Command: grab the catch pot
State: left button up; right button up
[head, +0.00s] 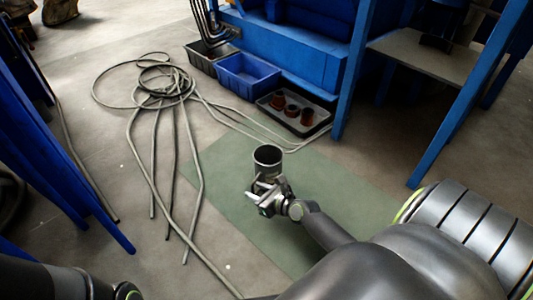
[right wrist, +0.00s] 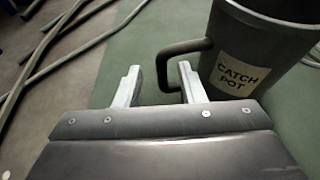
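The catch pot (head: 267,156) is a dark grey metal cylinder, open at the top, standing upright in the head view. My right gripper (head: 262,186) is just in front of the pot. In the right wrist view the right gripper (right wrist: 160,83) is open, its two pale fingers apart on either side of the handle's lower part. I cannot tell whether they touch it. My left gripper is not in view.
Grey hoses (head: 160,90) lie coiled and trailing on the floor at left. A blue bin (head: 247,77) and a black tray (head: 292,128) with reddish-brown cups stand by the blue frame (head: 350,70) behind. A green mat (head: 220,195) lies below, mostly clear.

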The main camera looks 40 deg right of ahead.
jog(key=b+x, duration=0.2)
jog(key=x, duration=0.1)
jog(key=shift+w+d+f, duration=0.1)
jog(key=shift+d+f, duration=0.05)
jog(key=shift+f, duration=0.15)
jog(key=shift+w+b, duration=0.4)
grip_shut()
jog(key=shift+r, duration=0.15)
